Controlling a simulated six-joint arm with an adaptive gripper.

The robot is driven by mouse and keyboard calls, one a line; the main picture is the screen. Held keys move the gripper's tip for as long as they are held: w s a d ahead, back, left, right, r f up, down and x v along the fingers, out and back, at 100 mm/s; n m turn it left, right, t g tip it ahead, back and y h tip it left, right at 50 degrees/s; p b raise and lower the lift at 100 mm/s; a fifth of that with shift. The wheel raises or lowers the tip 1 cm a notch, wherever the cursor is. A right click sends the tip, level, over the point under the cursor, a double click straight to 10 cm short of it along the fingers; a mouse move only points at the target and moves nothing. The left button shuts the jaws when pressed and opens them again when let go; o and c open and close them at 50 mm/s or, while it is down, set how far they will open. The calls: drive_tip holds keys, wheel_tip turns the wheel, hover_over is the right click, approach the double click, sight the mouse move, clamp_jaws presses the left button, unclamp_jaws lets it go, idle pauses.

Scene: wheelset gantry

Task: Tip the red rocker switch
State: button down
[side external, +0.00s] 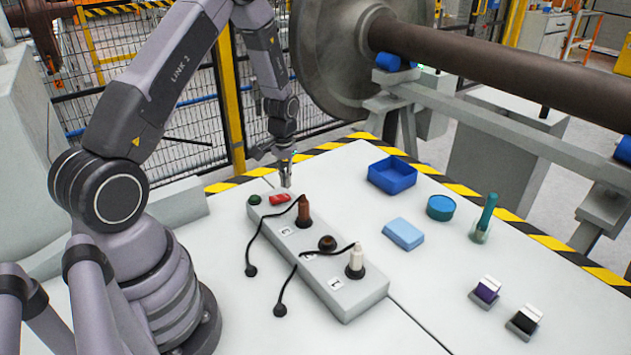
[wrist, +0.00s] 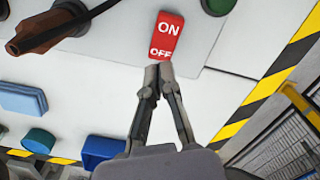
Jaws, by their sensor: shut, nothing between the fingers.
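The red rocker switch (side external: 280,198) is on the far end of the grey panel box (side external: 345,296). In the wrist view the switch (wrist: 167,36) shows white ON and OFF lettering, with OFF on the side nearer my fingers. My gripper (side external: 286,181) points down close by the switch. In the wrist view my gripper (wrist: 158,69) is shut and empty, its fingertips right at the OFF edge of the switch. I cannot tell whether they touch it, nor which way the rocker is tipped.
On the box are a green button (side external: 254,199), a brown plug (side external: 304,212) and a white plug (side external: 356,260) with black cords. A blue tray (side external: 392,175), a light blue block (side external: 404,234) and a teal round container (side external: 440,207) stand to the right.

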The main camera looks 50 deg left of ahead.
drive_tip(key=shift+r, duration=2.3)
drive_tip(key=shift+r, duration=0.1)
wheel_tip(320, 180, up, 13)
drive_tip(key=m+t, duration=0.2)
hover_over(287, 195)
drive_tip(key=s+d, duration=0.2)
drive_tip(key=d, duration=0.3)
drive_tip(key=s+d+r, duration=0.4)
drive_tip(key=r, duration=0.3)
drive_tip(key=s+d+r+m+t, duration=0.1)
drive_tip(key=s+d+r+m, duration=0.1)
drive_tip(key=s, duration=0.6)
drive_tip(key=s+d+r+m+t, duration=0.2)
drive_tip(key=s+d+r, duration=0.3)
drive_tip(key=s, duration=0.3)
drive_tip(key=shift+r+t, duration=0.2)
drive_tip(key=shift+t, duration=0.1)
